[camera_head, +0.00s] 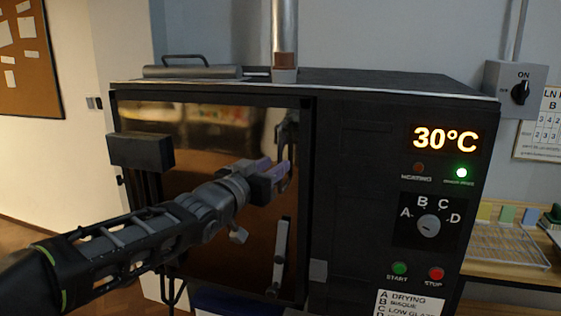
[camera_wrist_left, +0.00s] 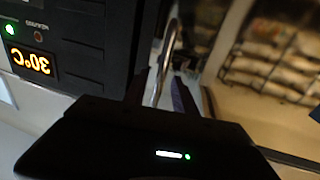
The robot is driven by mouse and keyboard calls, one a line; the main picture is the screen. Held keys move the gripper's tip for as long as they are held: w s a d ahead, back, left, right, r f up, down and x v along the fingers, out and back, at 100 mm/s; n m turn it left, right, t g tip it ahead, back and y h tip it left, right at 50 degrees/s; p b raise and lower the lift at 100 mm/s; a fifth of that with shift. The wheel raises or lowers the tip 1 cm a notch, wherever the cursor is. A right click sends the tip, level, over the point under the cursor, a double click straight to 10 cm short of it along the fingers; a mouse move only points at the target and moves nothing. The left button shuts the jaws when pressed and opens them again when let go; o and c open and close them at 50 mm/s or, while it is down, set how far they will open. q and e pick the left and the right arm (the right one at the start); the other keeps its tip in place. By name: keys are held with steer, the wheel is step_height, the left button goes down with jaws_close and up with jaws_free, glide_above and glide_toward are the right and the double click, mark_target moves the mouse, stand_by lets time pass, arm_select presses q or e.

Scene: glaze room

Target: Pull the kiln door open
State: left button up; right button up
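The black kiln (camera_head: 345,200) fills the middle of the head view. Its door (camera_head: 220,255) has a shiny brown panel and looks shut, its right edge beside the control panel. A grey handle (camera_head: 281,255) runs along that edge; my left gripper hides part of it. My left gripper (camera_head: 283,170) reaches in from the left to the handle's upper part. In the left wrist view the curved metal handle (camera_wrist_left: 169,48) passes between the fingers of the left gripper (camera_wrist_left: 160,88), which look apart with space around the bar. My right gripper is not in view.
The control panel shows 30°C (camera_head: 445,139), with a dial (camera_head: 429,226) and start and stop buttons below. A dark block (camera_head: 140,151) sticks out at the door's left side. A wire rack (camera_head: 508,247) stands on a shelf at right. Open floor shows at far left.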

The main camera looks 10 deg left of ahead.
mark_target(279, 162)
arm_select(q)
steer(key=shift+x, duration=1.85)
jaws_close()
